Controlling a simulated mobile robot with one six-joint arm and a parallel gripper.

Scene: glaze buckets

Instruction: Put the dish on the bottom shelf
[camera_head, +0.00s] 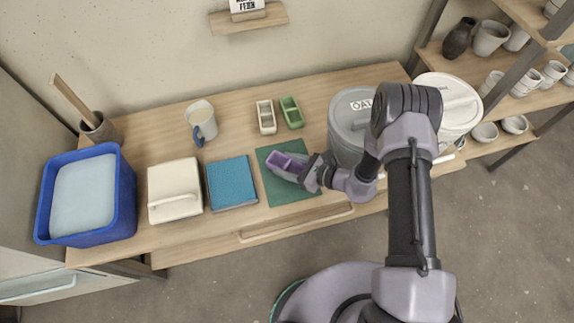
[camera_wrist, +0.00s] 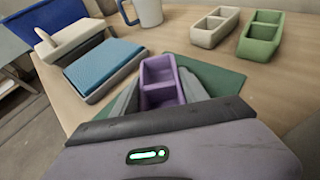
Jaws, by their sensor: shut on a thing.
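The dish appears to be a small purple two-compartment one (camera_head: 286,164), over the dark green mat (camera_head: 277,192). In the wrist view the purple dish (camera_wrist: 160,82) sits between my fingers. My gripper (camera_head: 306,172) is shut on it from its right end. I cannot tell whether the dish touches the mat or is slightly above it. The bottom shelf (camera_head: 497,146) of the rack is at the right, with small bowls (camera_head: 485,132) on it. Similar cream (camera_head: 266,117) and green (camera_head: 291,112) divided dishes stand behind on the table.
Grey (camera_head: 346,122) and white (camera_head: 455,100) buckets stand at the table's right, near my arm. A blue tub (camera_head: 125,190), cream block with handle (camera_head: 174,188), blue sponge pad (camera_head: 232,182) and mug (camera_head: 202,122) stand left. The middle shelf (camera_head: 470,68) holds vases and cups.

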